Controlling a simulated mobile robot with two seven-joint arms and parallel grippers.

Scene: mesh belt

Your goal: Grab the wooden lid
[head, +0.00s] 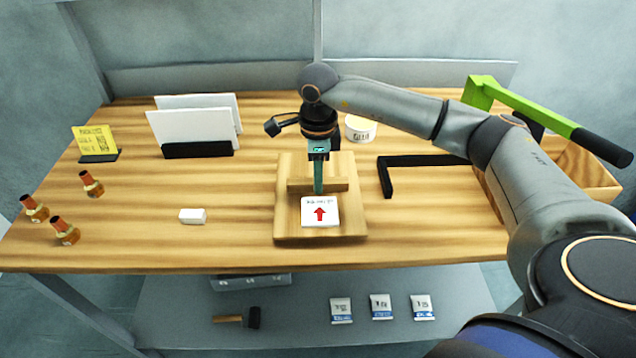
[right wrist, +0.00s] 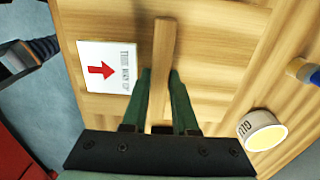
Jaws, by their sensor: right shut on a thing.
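The wooden lid (head: 285,228) is a square wooden board lying flat near the middle of the table, with a raised wooden bar (head: 335,185) across it as a handle. A white label with a red arrow (head: 320,212) is on its near half. My right gripper (head: 318,188) comes down from above and is shut on the bar. In the right wrist view the green fingers (right wrist: 160,85) stand on either side of the bar (right wrist: 164,45), and the label (right wrist: 105,68) shows to the left. The lid appears to rest on the tabletop. My left gripper is not in view.
A white round container (head: 360,130) stands just behind the lid. A black angled bracket (head: 385,178) lies to its right, before a wooden crate (head: 590,165) and a green arm with a black handle (head: 525,102). A white block (head: 193,216) and several brown bottles (head: 65,230) are left.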

